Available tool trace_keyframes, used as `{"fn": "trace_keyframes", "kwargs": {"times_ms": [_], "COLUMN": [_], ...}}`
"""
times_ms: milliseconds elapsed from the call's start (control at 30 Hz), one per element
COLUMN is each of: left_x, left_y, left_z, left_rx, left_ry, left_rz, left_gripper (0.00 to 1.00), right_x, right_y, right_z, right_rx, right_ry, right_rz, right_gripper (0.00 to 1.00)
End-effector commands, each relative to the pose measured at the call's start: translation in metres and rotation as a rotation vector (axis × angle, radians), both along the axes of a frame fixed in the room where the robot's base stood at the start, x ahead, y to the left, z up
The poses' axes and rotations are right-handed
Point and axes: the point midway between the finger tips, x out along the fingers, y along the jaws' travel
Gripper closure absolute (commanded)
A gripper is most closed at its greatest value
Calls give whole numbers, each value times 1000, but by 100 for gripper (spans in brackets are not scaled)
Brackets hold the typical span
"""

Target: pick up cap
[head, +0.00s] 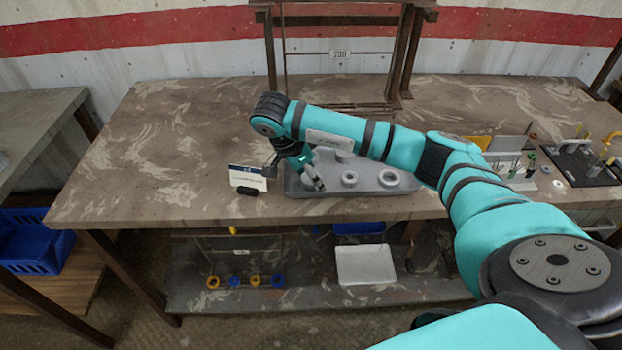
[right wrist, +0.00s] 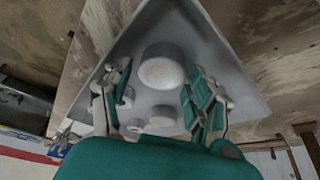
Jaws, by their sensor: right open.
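A grey tray (head: 405,190) on the workbench holds several pale round parts; which one is the cap I cannot tell for sure. A large round cap-like part (right wrist: 161,68) lies between the fingers of my right gripper (right wrist: 160,80) in the right wrist view. The fingers are spread on both sides of it, and I see no grip on it. Smaller round parts (right wrist: 161,117) lie closer to the palm in that view. In the head view my right gripper (head: 316,183) points down into the left part of the tray. My left gripper is out of view.
A small sign card (head: 248,178) and a black object (head: 247,191) stand left of the tray. A metal rack (head: 340,54) rises behind it. The left bench top is clear.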

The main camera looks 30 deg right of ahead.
Motion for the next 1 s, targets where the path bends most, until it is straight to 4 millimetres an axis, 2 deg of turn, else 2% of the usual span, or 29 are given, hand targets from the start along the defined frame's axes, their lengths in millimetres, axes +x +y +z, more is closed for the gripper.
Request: {"fn": "trace_keyframes", "kwargs": {"times_ms": [67,300,367,733,867,967,1000], "left_x": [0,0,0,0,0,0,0], "left_y": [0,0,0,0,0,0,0], "left_z": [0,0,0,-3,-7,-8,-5], "left_rx": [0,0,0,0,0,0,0], "left_ry": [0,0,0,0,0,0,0], "left_rz": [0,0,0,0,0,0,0], "left_gripper": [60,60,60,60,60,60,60], "right_x": [0,0,0,1,1,2,-8], "right_y": [0,0,0,0,-1,-1,5], "right_z": [0,0,0,7,21,40,39], "right_rx": [0,0,0,-1,-1,-2,-2], "right_ry": [0,0,0,-3,-4,-8,-1], "right_rz": [0,0,0,0,0,0,5], "right_gripper": [44,75,81,81,81,81,81]}}
